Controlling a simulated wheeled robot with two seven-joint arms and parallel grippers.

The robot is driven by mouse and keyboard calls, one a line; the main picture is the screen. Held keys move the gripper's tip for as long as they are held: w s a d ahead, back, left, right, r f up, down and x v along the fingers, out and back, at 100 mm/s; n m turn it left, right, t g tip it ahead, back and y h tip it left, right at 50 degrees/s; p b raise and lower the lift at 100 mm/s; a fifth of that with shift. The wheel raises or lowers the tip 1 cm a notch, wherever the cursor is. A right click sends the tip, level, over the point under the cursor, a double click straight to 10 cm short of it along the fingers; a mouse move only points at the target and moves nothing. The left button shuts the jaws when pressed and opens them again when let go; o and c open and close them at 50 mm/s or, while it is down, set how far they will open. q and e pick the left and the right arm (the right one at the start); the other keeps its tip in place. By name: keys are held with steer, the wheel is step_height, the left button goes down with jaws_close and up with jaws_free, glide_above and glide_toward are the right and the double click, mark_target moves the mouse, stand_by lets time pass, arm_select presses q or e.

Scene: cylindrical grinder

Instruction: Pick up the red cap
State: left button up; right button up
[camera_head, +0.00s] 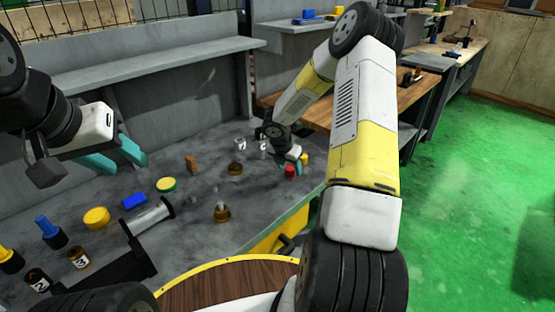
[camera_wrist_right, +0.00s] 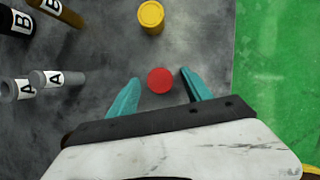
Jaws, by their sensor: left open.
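The red cap (camera_head: 290,171) is on the grey table near its right edge in the head view. In the right wrist view the red cap (camera_wrist_right: 160,80) lies between the tips of my right gripper's teal fingers (camera_wrist_right: 160,92), with a gap on each side. My right gripper (camera_head: 291,165) is open and low over the table at the cap; its fingers are small in the head view. My left gripper (camera_head: 118,156) is open and empty above the left part of the table.
Cylinders marked A (camera_wrist_right: 52,80) and B (camera_wrist_right: 58,10) are to the left. Green floor (camera_head: 460,200) lies to the right.

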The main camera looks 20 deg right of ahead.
jaws_close()
steer(key=shift+r, duration=0.15)
